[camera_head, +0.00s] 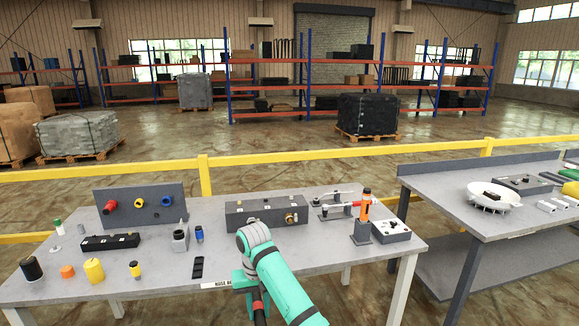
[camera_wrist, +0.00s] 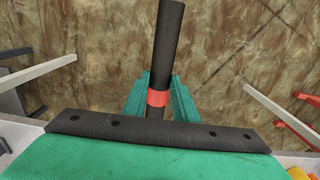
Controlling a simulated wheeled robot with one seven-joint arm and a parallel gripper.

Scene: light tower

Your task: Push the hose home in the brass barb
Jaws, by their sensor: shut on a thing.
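My gripper (camera_head: 250,282) hangs in front of the table's front edge. In the wrist view my gripper (camera_wrist: 157,96) has its teal fingers shut on the black hose (camera_wrist: 168,45), near its red band. The hose sticks out past the fingers, with floor behind it. A brass fitting (camera_head: 290,217), which looks like the brass barb, sits at the right of the front face of a dark block (camera_head: 262,215) on the table. The hose is well apart from the fitting.
The grey table (camera_head: 330,255) holds a panel with coloured ports (camera_head: 138,204) at left, an orange-topped post (camera_head: 363,215) and a grey box (camera_head: 390,230) at right. Several small parts stand at the left. A second table (camera_head: 480,222) stands right, with a yellow rail (camera_head: 300,157) behind.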

